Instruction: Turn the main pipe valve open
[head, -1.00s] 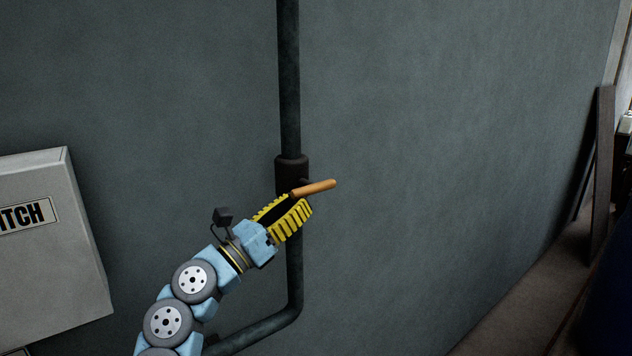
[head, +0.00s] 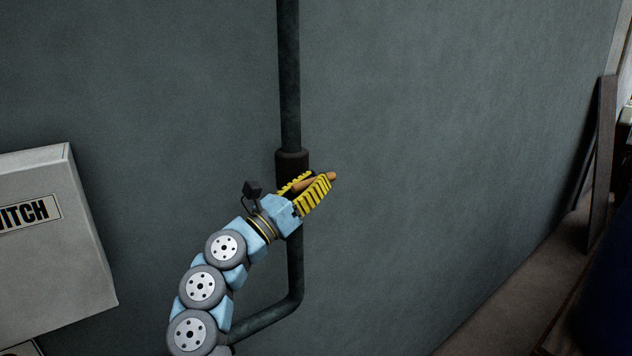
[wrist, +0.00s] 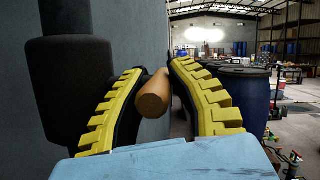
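The valve is a dark collar (head: 291,160) on a vertical pipe (head: 290,80) along the grey-green wall. Its orange-brown lever handle (head: 333,177) points right and slightly up. My gripper (head: 314,182), with yellow ribbed fingers, is at the handle, one finger on each side. In the wrist view the handle (wrist: 154,94) lies between the open fingers (wrist: 154,70), end toward the camera, with a visible gap at least on the right. The dark valve body (wrist: 75,90) stands left of the left finger. The fingers partly hide the handle in the head view.
A grey switch box (head: 60,250) is on the wall at left. The pipe bends left below the valve (head: 270,318). Boards (head: 602,160) lean at the far right. Blue barrels (wrist: 243,95) stand beyond the gripper at right. The wall right of the handle is bare.

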